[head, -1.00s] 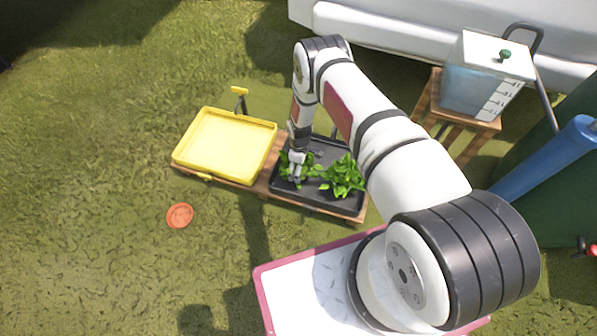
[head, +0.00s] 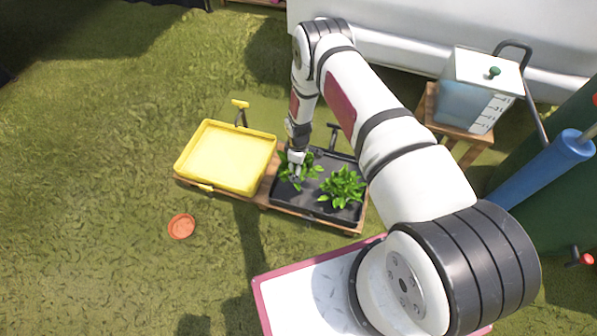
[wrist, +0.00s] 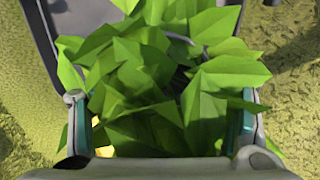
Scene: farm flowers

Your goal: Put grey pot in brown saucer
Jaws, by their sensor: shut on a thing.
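My gripper (head: 295,172) is at the left part of the black tray, closed around a leafy green plant (head: 311,170). In the wrist view the leaves (wrist: 150,85) fill the space between my two fingers and hide most of the pot. A curved grey edge (wrist: 181,38), probably the pot's rim, shows among the leaves. I cannot tell how far the pot is above the tray. The brown saucer (head: 181,226), orange-brown and round, lies empty on the grass, left of and nearer than the tray.
The black tray (head: 290,203) holds another leafy plant (head: 342,186) at its right. An empty yellow tray (head: 228,158) sits left of it on the same wooden stand. A clear water container (head: 468,90) stands back right. Open grass surrounds the saucer.

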